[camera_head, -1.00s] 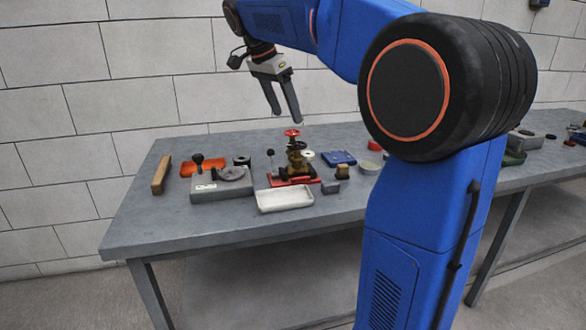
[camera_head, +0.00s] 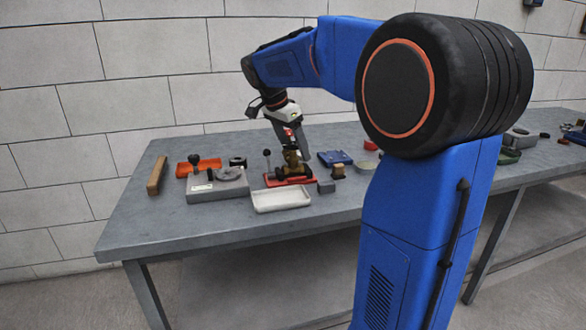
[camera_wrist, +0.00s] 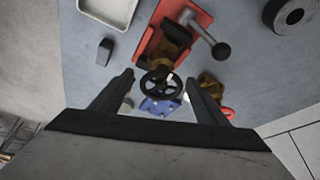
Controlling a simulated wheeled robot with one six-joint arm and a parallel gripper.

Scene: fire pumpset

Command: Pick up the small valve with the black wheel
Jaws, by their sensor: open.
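The small valve's black wheel (camera_wrist: 160,84) shows its spokes in the wrist view. A brass body (camera_wrist: 176,48) lies beside it over a red tray (camera_wrist: 150,38). In the head view, the brass valve assembly (camera_head: 291,158) stands on the red tray (camera_head: 272,182); the black wheel is hard to tell apart there. My gripper (camera_wrist: 159,82) is open, with its fingertips on either side of the black wheel in the picture. Whether they are level with it I cannot tell. In the head view my gripper (camera_head: 292,136) is over the assembly and partly hides it.
A grey lever with a black knob (camera_wrist: 221,51) is close by the tray. A second brass part (camera_wrist: 211,84) is near the right finger. The table's left front is clear.

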